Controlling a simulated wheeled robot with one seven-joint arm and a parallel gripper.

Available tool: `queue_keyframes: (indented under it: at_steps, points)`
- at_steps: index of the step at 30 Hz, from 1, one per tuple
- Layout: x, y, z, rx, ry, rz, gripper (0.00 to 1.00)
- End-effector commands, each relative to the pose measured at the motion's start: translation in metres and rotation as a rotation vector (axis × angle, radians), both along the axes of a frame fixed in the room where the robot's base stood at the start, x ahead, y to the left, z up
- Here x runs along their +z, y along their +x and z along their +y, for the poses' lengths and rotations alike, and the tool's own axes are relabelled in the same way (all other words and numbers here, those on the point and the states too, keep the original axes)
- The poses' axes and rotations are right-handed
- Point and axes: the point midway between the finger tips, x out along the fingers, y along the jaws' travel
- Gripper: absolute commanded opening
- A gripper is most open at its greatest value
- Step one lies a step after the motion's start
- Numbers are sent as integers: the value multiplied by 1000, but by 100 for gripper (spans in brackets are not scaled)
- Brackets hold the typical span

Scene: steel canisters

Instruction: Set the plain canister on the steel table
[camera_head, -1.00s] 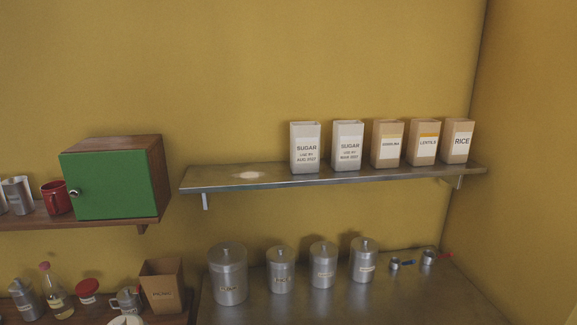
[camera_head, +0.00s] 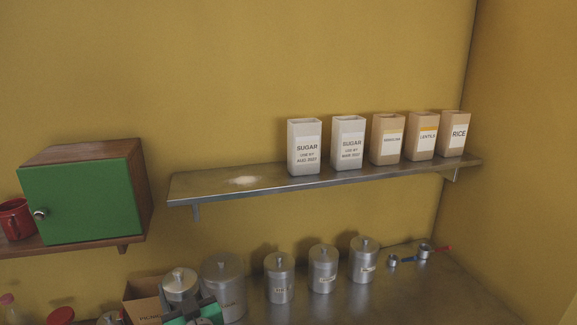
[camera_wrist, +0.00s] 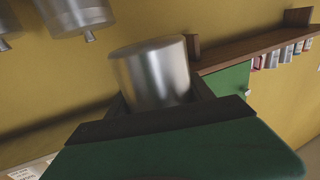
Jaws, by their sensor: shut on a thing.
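The plain canister (camera_head: 180,286), steel with a knobbed lid, shows at the bottom of the head view with no label visible. My gripper (camera_head: 194,309) is shut on it, hiding its lower part. In the wrist view the canister (camera_wrist: 152,74) sits between the dark fingers of my gripper (camera_wrist: 158,97), and that view looks turned over. In the head view the canister is in front of the left end of the steel table (camera_head: 400,297), overlapping the large canister. I cannot tell its height above the table.
A large canister (camera_head: 224,287) and labelled canisters (camera_head: 279,279), (camera_head: 322,270), (camera_head: 364,261) stand in a row on the table. Measuring cups (camera_head: 425,251) lie at right. A cardboard box (camera_head: 143,297) is at left. The wall shelf (camera_head: 230,190) hangs above. The table front is bare.

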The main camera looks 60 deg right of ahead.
Motion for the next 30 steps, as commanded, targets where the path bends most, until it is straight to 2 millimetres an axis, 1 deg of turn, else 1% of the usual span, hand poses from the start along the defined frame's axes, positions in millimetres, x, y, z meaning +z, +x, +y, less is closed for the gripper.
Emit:
queue_keyframes:
  at_steps: [1, 2, 3, 5, 6, 8, 9, 11, 12, 14, 15, 17, 18, 19, 21, 23, 24, 26, 27, 29, 30]
  points:
    - [9, -10, -35, -81, -4, -6, 7]
    - [15, -17, -54, -127, -4, -6, 7]
    - [24, -27, -81, -188, -4, -7, 7]
    - [41, -44, -119, -275, -4, -9, 7]
    - [54, -57, -144, -331, -5, -10, 7]
    - [76, -76, -179, -407, -5, -10, 7]
    - [93, -90, -200, -451, -6, -9, 7]
    - [119, -109, -228, -507, -7, -9, 7]
    - [136, -121, -243, -537, -7, -7, 7]
    - [162, -137, -262, -570, -7, -8, 7]
    - [179, -146, -272, -585, -7, -7, 7]
    - [204, -158, -284, -601, -7, -7, 7]
    - [222, -165, -290, -607, -8, -7, 7]
    - [235, -169, -294, -610, -8, -6, 7]
    - [265, -177, -301, -606, -8, -4, 7]
    - [291, -181, -303, -595, -8, -4, 7]
    - [309, -182, -303, -582, -10, -4, 7]
    - [333, -180, -300, -553, -8, -4, 7]
    - [349, -177, -295, -529, -8, -2, 7]
    - [369, -167, -286, -480, -7, -1, 7]
    - [378, -159, -277, -442, -5, 0, 7]
